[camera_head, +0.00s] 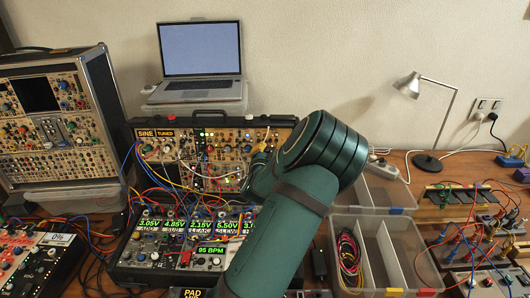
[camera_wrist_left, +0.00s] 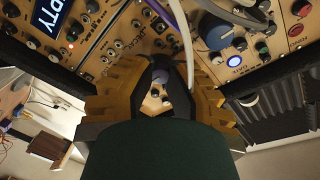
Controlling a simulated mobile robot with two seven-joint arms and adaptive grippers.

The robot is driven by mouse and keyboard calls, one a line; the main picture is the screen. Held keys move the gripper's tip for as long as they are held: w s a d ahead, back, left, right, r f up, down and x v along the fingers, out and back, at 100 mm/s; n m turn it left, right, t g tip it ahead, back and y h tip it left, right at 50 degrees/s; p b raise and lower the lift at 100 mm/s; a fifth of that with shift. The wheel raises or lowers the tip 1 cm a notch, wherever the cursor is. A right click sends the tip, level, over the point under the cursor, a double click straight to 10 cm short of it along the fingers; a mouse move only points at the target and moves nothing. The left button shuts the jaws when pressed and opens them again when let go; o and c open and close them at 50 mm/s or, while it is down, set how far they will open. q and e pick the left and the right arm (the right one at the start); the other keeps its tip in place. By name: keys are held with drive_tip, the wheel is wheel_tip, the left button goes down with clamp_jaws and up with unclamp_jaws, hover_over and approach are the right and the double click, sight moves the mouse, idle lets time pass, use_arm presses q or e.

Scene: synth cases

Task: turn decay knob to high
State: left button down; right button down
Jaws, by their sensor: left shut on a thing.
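My left gripper (camera_head: 262,158) reaches the right part of the upper synth panel (camera_head: 185,150) in the head view; my dark green arm hides much of it and the panel behind. My right gripper is not in view.
Patch cables (camera_head: 130,165) cross the panels, and a cable passes close by the fingers in the wrist view. A large blue knob (camera_wrist_left: 213,33) is nearby. A laptop (camera_head: 201,50) stands behind, a cabinet (camera_head: 55,125) left, and clear trays (camera_head: 375,250) right.

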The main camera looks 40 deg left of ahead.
use_arm(q)
drive_tip(key=c, duration=0.9)
unclamp_jaws()
drive_tip(key=shift+a, duration=0.1)
drive_tip(key=shift+o, duration=0.2)
drive_tip(key=shift+s, duration=0.1)
drive_tip(key=f+v, duration=0.1)
drive_tip(key=v, duration=1.1)
drive_tip(key=shift+r, duration=0.4)
